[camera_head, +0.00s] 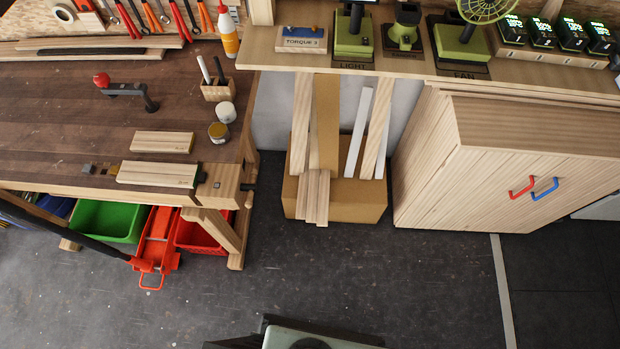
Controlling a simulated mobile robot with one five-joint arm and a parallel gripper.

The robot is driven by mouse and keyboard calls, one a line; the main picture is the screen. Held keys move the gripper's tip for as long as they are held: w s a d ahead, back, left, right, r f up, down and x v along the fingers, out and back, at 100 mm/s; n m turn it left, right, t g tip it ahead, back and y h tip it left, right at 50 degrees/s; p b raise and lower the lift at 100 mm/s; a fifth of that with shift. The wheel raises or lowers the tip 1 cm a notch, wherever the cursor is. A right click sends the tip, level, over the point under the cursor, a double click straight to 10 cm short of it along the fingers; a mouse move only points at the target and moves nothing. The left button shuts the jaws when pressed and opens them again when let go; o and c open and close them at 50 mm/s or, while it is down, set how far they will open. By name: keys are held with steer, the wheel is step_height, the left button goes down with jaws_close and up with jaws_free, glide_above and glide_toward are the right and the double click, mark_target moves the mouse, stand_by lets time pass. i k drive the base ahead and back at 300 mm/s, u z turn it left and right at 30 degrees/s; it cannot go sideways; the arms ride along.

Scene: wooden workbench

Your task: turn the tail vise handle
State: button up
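The tail vise (224,190) is a wooden block at the right end of the workbench. Its handle (249,187) is a short, dark bar on the right end face of the block, sticking out over the floor; its exact angle is too small to tell. A pale board (157,174) lies on the bench top beside the vise, between dark metal pieces near its two ends. I cannot tell if it is gripped tightly. My gripper is not in view; only a part of my own body shows at the bottom edge, well away from the vise.
The workbench (60,120) carries a second board (162,142), jars and a pen holder (218,90). Under it are a green bin (105,220) and a red jack (155,245). A cardboard box (355,200) with planks stands right of the bench. The floor (370,270) in front is clear.

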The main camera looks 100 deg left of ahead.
mark_target(251, 187)
steer(key=u, duration=0.05)
steer(key=i, duration=2.15)
steer(key=u, duration=5.85)
steer(key=i, duration=1)
steer(key=z, duration=0.1)
